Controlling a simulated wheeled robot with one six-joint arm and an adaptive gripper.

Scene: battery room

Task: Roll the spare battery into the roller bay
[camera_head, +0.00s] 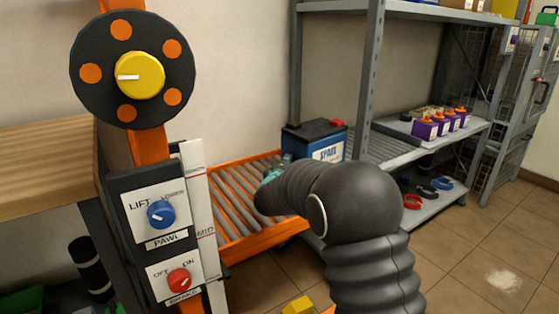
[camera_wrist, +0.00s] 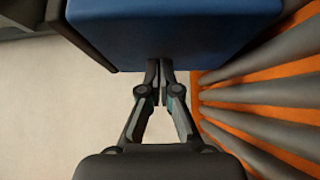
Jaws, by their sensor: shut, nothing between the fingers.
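The spare battery (camera_head: 328,150) is a blue box with a black top, a red terminal and a white label. It stands upright at the far end of the orange-framed roller bed (camera_head: 262,240), beside the rack. The roller bay appears to be the grey rollered shelf level (camera_head: 392,150) to its right; I cannot tell how far the battery sits onto it. My gripper (camera_head: 286,159) is at the battery's near left side, partly hidden by my arm. In the wrist view my fingers (camera_wrist: 161,64) are shut and empty, their tips at the battery's blue face (camera_wrist: 165,35), touching or nearly so.
A control panel at left has a yellow knob (camera_head: 140,76), a blue pawl knob (camera_head: 161,214) and a red off/on knob (camera_head: 179,281). A grey rack post (camera_head: 367,80) stands right of the battery. Purple batteries (camera_head: 427,130) sit farther right. Floor at right is open.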

